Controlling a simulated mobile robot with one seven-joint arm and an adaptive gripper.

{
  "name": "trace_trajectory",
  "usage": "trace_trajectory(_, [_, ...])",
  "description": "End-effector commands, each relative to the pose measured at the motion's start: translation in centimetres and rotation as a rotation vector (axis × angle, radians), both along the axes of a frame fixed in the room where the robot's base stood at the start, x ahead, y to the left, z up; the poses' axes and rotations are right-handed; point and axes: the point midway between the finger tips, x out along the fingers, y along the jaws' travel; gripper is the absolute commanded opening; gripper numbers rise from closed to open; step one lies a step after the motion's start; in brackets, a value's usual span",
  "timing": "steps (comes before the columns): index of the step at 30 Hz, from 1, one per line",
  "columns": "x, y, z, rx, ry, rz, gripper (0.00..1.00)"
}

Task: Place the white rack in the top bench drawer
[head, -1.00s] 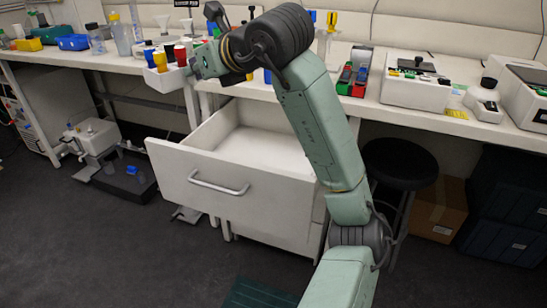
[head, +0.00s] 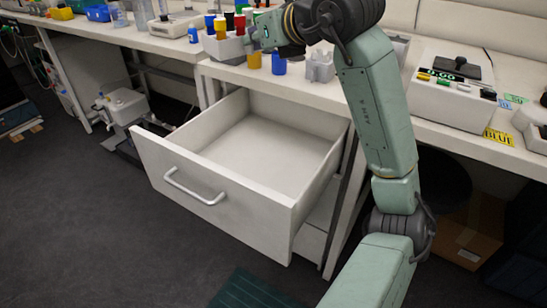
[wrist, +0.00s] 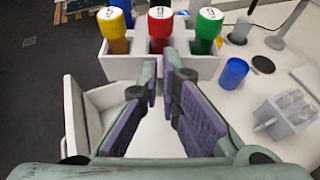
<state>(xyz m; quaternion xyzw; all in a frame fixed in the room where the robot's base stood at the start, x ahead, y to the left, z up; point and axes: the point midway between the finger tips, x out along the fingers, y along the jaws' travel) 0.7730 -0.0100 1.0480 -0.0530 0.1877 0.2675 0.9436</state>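The white rack (head: 224,48) holds several colour-capped tubes. My gripper (wrist: 160,72) is shut on the rack's near wall, and the rack also shows in the wrist view (wrist: 119,68) with yellow, red and green caps in front and a blue tube behind. In the head view the rack is held up at the bench's front edge, above the back of the drawer; my wrist hides its right part. The top bench drawer (head: 205,190) is pulled open and its visible floor is empty. The drawer also shows below my fingers in the wrist view (wrist: 76,118).
A blue cup (head: 278,65) and a small grey-white holder (head: 319,66) stand on the bench (head: 300,92) near the rack. A white instrument (head: 450,95) stands farther right. The floor left of the drawer is clear.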

Motion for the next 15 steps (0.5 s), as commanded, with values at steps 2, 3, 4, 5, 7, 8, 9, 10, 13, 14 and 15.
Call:
trace_trajectory(2, [0.0,0.0,0.1,0.0,-0.002,0.0,0.0])
trace_trajectory(3, [0.0,0.0,-0.1,0.001,-0.002,0.001,0.0])
trace_trajectory(4, [0.0,0.0,-0.3,0.001,-0.001,0.001,0.0])
trace_trajectory(5, [0.0,0.0,-0.6,0.002,0.0,0.0,0.0])
trace_trajectory(7, [0.0,0.0,-1.7,0.002,0.001,0.001,0.0])
trace_trajectory(8, [0.0,0.0,-2.4,0.003,0.002,0.001,0.0])
trace_trajectory(9, [0.0,0.0,-3.4,0.005,0.002,0.002,0.0])
trace_trajectory(10, [0.0,0.0,-4.2,0.005,0.003,0.001,0.0])
trace_trajectory(13, [0.0,0.0,-6.8,0.005,0.002,0.001,0.0])
trace_trajectory(14, [0.0,0.0,-7.6,0.007,0.003,0.001,0.0])
trace_trajectory(15, [0.0,0.0,-8.6,0.006,0.003,0.0,0.0])
